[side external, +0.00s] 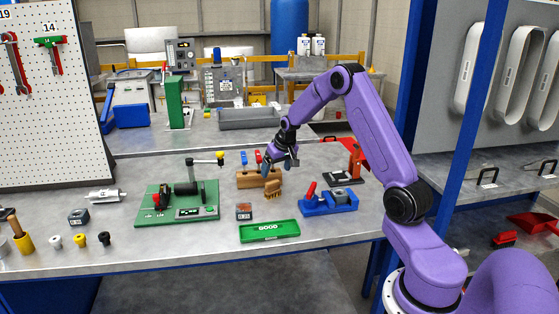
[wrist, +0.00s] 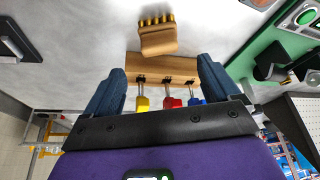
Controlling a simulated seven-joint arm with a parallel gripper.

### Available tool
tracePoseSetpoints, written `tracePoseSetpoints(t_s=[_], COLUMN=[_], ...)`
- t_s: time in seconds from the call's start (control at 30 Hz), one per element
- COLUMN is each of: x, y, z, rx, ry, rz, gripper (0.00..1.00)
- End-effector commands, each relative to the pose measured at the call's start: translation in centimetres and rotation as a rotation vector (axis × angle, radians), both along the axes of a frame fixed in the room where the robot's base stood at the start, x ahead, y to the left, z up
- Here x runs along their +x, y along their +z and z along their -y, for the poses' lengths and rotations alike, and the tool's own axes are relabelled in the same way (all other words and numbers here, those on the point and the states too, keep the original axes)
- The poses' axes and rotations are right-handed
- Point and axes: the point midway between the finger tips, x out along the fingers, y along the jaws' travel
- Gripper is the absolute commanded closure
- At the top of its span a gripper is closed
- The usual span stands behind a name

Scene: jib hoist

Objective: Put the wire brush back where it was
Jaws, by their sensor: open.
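The wire brush (side external: 273,188) is a small tan block with a row of yellowish bristles. It sits on the grey bench just in front of a wooden rack (side external: 250,180). In the wrist view the brush (wrist: 158,40) is at top centre, beyond my fingertips, bristles toward the top edge. My gripper (side external: 281,164) is above and behind the brush, near the rack. Its two dark blue fingers (wrist: 161,84) are spread wide with nothing held between them. The rack (wrist: 176,68) appears between them, with yellow, red and blue handled tools in it.
A green fixture plate (side external: 155,211) stands left of the rack. A green tray (side external: 268,231) marked GOOD and a small dark block (side external: 243,211) are in front. A blue fixture (side external: 328,203) is to the right. A red and black stand (side external: 355,162) is behind it.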

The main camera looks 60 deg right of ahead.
Motion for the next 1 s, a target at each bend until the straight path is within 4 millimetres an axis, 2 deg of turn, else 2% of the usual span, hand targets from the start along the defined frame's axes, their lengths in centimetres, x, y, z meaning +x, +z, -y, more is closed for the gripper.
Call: tracePoseSetpoints(t_s=[0.2, 0.37, 0.47, 0.57, 0.67, 0.73, 0.8, 0.87, 1.0], x=[-1.1, -1.5, -1.5, -1.7, -2.6, -4.0, -5.8, -7.7, -13.0], y=[2.9, 3.8, 4.3, 5.0, 5.9, 6.6, 7.2, 7.6, 8.4], z=[-0.4, -0.7, -2.0, -5.8, -11.5, -15.8, -19.7, -22.7, -28.6], rx=[-0.001, 0.001, 0.002, 0.008, 0.015, 0.018, 0.018, 0.017, 0.009], ry=[0.0, 0.001, 0.028, 0.105, 0.226, 0.323, 0.418, 0.5, 0.691], rz=[0.002, -0.001, -0.006, -0.022, -0.049, -0.073, -0.097, -0.119, -0.17], gripper=[0.11, 0.11, 0.11, 0.11, 0.11, 0.11, 0.11, 0.11, 0.11])
